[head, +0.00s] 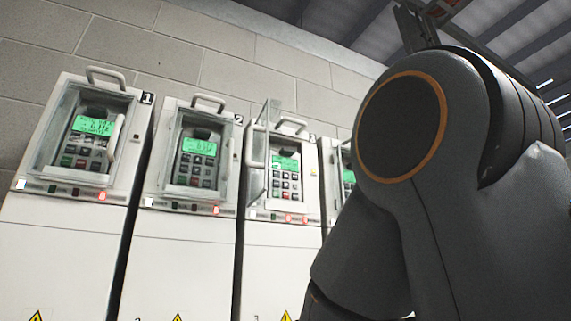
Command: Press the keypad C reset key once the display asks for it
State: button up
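Several white drive cabinets stand in a row, with keypads under green displays. The keypads show on cabinet 1 (85,245), cabinet 2 (185,255) and cabinet 3 (280,250). No letter C is readable on any keypad or key. The display of cabinet 1 (93,126), of cabinet 2 (199,147) and of cabinet 3 (286,163) are lit, with text too small to read. The keypad of cabinet 3 (286,185) has its clear door (257,165) swung open to the left. Cabinets 1 and 2 appear covered by their clear doors. My gripper is out of view.
My own arm fills the right side and hides most of a fourth cabinet (347,175). Red lamps glow below the keypads of cabinet 1 (102,196), cabinet 2 (216,210) and cabinet 3 (289,218). A block wall (230,60) stands behind.

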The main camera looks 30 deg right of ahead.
dwell(0.7)
grip_shut()
dwell(1.6)
